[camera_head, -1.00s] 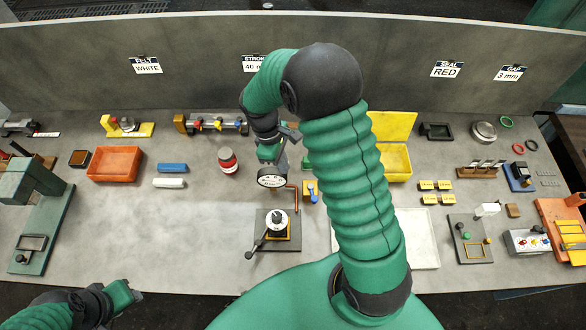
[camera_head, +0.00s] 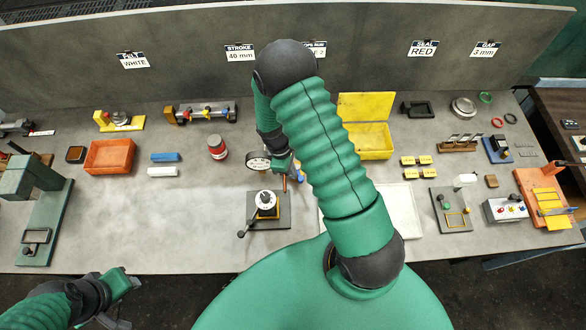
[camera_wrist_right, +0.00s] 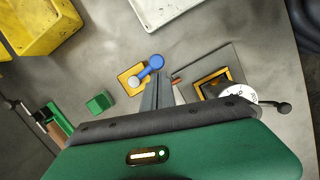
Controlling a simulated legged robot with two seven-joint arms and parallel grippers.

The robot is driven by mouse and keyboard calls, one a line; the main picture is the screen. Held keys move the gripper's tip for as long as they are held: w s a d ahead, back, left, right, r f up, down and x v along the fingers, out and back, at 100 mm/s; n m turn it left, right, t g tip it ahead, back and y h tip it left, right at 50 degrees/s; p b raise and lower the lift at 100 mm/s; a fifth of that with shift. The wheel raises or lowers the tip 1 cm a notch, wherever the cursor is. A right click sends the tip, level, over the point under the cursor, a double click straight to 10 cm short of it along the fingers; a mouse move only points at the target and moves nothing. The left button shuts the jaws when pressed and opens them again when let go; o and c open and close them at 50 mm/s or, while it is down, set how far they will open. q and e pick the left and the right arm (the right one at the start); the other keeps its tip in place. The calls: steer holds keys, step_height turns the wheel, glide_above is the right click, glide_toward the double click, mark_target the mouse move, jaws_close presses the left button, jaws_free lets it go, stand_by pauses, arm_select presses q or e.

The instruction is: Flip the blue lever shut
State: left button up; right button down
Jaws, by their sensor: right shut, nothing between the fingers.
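The blue lever (camera_wrist_right: 152,65) sits on a small yellow base (camera_wrist_right: 126,73) with a pale round knob at one end. In the head view the blue lever (camera_head: 301,168) is partly hidden behind my right arm. My right gripper (camera_wrist_right: 158,77) is shut and empty, its fingertips very close beside the lever; I cannot tell whether they touch.
A round gauge (camera_head: 258,161) stands just left of the right gripper. A dial with a black handle (camera_head: 265,201) sits on a dark plate in front. A yellow bin (camera_head: 376,141) is behind to the right, and a white tray (camera_wrist_right: 165,10) is nearby.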

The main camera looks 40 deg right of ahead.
arm_select(q)
steer(key=shift+w+a, duration=0.25)
steer(key=shift+w, duration=0.1)
